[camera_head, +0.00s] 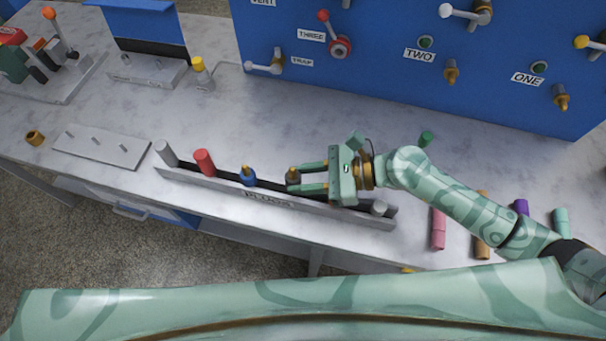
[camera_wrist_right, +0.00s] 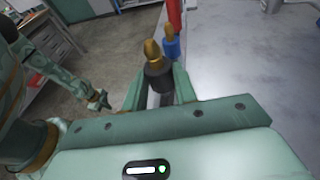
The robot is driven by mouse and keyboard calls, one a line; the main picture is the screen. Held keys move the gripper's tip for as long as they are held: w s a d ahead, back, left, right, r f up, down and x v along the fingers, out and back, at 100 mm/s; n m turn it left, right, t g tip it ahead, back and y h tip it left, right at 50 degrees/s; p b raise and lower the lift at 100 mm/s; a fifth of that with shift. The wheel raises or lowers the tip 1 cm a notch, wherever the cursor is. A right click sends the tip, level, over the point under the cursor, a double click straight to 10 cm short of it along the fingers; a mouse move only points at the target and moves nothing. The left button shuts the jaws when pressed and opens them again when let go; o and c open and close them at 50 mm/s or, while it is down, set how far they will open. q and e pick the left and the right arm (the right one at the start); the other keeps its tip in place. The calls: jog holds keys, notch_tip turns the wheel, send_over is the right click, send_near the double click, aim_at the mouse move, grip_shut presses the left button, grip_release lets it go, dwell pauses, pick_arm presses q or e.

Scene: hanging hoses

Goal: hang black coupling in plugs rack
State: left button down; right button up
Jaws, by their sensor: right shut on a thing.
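The black coupling (camera_head: 292,176) has a gold tip and stands upright between the fingers of my right gripper (camera_head: 308,178), which is shut on it. In the right wrist view the black coupling (camera_wrist_right: 158,76) shows between the fingers, gold tip up. The plugs rack (camera_head: 190,184) is a long grey holder along the table's front edge, with lettering on its front. The coupling is at the rack, right of the blue plug; its lower end is hidden, so I cannot tell whether it is seated. Part of my left arm seems to show in the right wrist view, its jaws unclear.
In the rack are a grey plug (camera_head: 166,153), a red plug (camera_head: 204,162), a blue plug (camera_head: 248,176) and a grey piece (camera_head: 379,208). A pegged plate (camera_head: 100,146) lies left. Loose cylinders, including a pink one (camera_head: 438,228), lie right. A blue panel (camera_head: 380,70) stands behind.

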pick_arm(q)
jog(key=shift+f, duration=0.2)
jog(key=shift+r, duration=0.25)
jog(key=shift+w+r+p, duration=0.25)
jog(key=shift+r+p, duration=0.6)
jog(key=shift+p, duration=0.2)
dwell(6.2)
